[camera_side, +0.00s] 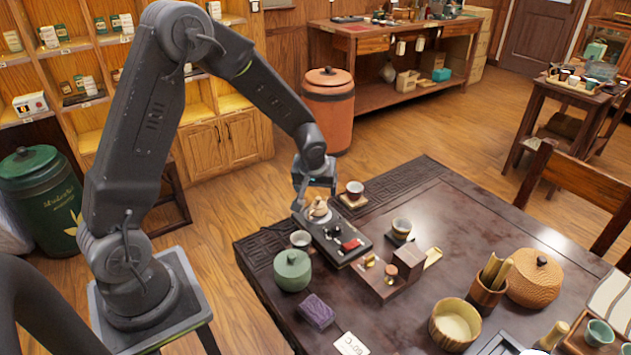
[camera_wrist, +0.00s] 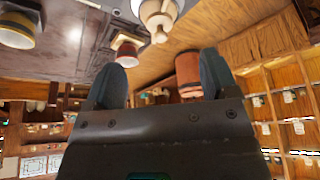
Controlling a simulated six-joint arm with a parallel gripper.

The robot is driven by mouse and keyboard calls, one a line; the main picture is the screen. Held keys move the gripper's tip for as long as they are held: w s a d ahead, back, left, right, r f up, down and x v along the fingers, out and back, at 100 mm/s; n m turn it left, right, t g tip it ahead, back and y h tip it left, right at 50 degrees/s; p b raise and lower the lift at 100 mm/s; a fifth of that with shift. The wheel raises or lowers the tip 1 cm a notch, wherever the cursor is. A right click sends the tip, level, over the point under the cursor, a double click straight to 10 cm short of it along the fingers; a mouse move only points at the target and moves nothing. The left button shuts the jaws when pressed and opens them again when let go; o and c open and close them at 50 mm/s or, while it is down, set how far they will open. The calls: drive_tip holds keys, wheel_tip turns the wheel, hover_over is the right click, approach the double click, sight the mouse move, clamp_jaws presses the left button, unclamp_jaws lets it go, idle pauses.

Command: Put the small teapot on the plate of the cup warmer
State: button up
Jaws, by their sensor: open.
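The small teapot (camera_side: 318,209) is cream-coloured and sits at the far end of a dark, flat device (camera_side: 338,240), which appears to be the cup warmer. The warmer's plate seems to be under the teapot, though the contact is too small to make out. My gripper (camera_side: 314,190) is just above the teapot, with its fingers pointing down. In the wrist view my gripper (camera_wrist: 163,75) has its two fingers spread, with nothing between them. A cream, rounded vessel (camera_wrist: 158,14), likely the teapot, shows beyond the fingertips, cut by the top edge.
A dark red cup (camera_side: 354,188) stands on a coaster behind the warmer. A white cup (camera_side: 301,239) and a green lidded jar (camera_side: 292,270) stand to its near left. Another cup (camera_side: 401,227) and a wooden stand (camera_side: 393,272) are to the right. The table's back-right part is clear.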

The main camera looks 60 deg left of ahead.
drive_tip(key=s+d+r+m, duration=0.1)
drive_tip(key=s+d+r, duration=0.15)
drive_tip(key=r, duration=0.25)
drive_tip(key=s+d+r+m+t, duration=0.1)
drive_tip(key=s+d+r, duration=0.1)
drive_tip(key=s+r, duration=0.25)
drive_tip(key=s+d+r+m, duration=0.2)
drive_tip(key=r, duration=0.4)
drive_tip(key=s+d+r+m+h, duration=0.1)
drive_tip(key=s+d+r+m, duration=0.1)
drive_tip(key=s, duration=0.5)
drive_tip(key=s+d+r+m+t+h, duration=0.1)
drive_tip(key=s+d+r+m+h, duration=0.1)
drive_tip(key=s+d, duration=0.3)
drive_tip(key=shift+s+r+m, duration=0.5)
drive_tip(key=shift+s, duration=0.35)
